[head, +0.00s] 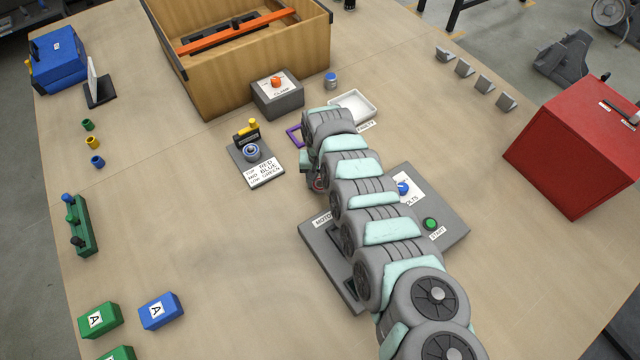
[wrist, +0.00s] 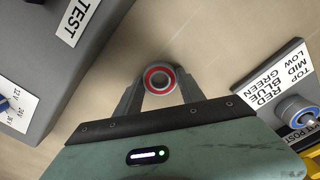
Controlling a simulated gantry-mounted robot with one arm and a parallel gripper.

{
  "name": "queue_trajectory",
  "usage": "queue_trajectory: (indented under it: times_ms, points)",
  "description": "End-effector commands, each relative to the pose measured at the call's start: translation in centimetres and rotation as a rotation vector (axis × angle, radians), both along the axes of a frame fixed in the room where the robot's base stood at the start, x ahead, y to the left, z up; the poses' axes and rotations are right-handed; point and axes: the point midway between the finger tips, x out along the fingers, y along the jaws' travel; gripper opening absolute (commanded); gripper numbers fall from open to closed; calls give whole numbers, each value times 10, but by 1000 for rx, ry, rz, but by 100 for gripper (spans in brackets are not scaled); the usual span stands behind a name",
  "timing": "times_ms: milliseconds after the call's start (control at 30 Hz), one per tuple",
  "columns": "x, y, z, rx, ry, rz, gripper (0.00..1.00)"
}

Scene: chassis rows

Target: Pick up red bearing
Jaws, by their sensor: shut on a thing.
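The red bearing (wrist: 148,78), a metal ring with a red face, sits between the two fingertips of my gripper (wrist: 160,84) in the wrist view. The jaws are shut on it. Bare table shows around it; its height above the table is hard to tell. In the head view a bit of the red bearing (head: 318,185) shows below the end of my arm, mostly hidden. The grey post fixture (head: 236,153) is left of my gripper, with a blue-ringed piece (head: 252,152) on it. Its label (wrist: 280,76) reads top red, mid blue, low green.
A grey motor test panel (head: 447,205) lies under and right of my arm. Small green, yellow and blue pieces (head: 92,142) lie left. The table's middle left is clear.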

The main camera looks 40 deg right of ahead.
Motion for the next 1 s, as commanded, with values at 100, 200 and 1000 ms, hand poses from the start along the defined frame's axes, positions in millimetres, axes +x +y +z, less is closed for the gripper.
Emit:
queue_trajectory:
  times_ms: [100,200,1000]
  points:
    - [0,0,0,0,0,0,1]
    - [0,0,2,0,0,0,1]
    - [1,-1,173,-3,-6,-1,1]
